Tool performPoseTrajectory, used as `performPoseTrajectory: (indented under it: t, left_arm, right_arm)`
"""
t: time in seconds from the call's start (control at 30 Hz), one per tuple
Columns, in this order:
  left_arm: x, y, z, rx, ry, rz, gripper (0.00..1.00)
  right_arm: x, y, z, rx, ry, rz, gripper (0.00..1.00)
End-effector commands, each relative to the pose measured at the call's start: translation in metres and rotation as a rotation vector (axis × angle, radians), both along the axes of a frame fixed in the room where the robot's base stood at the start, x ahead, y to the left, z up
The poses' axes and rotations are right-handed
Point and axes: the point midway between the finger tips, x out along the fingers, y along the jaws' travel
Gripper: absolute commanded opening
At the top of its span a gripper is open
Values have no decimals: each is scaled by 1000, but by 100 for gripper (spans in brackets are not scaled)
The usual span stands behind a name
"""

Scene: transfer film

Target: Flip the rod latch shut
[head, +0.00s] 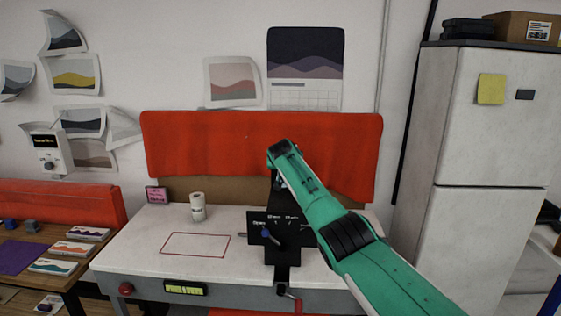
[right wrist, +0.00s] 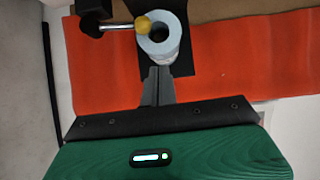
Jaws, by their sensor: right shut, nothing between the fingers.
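The rod latch (right wrist: 122,25) is a thin metal rod with a yellow ball at its end. It shows at the top of the right wrist view, running from a black bracket (right wrist: 95,8) toward a pale blue roll (right wrist: 171,50). The ball overlaps the roll's near rim in the picture; I cannot tell whether they touch. My right gripper (right wrist: 155,73) is shut and empty, its tips just below the roll in that view. In the head view my green right arm reaches over the black device (head: 283,256) and hides the latch. My left gripper is not in view.
The device has a labelled black panel with a blue-knobbed lever (head: 267,233), on a white worktable (head: 130,245). An orange-red cloth (head: 215,150) hangs behind. A fridge (head: 480,230) stands right. The table's left part is mostly clear.

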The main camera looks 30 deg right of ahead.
Motion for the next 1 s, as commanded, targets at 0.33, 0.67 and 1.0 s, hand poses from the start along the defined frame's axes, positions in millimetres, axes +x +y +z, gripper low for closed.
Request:
performPoseTrajectory:
  t: [0.33,0.67,1.0]
  left_arm:
    - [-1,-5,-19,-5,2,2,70]
    - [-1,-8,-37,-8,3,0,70]
    - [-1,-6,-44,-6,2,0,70]
  right_arm:
    - [-20,13,13,0,-3,-1,0]
    - [-47,32,35,0,-2,-1,0]
    - [-62,43,50,0,-1,-1,0]
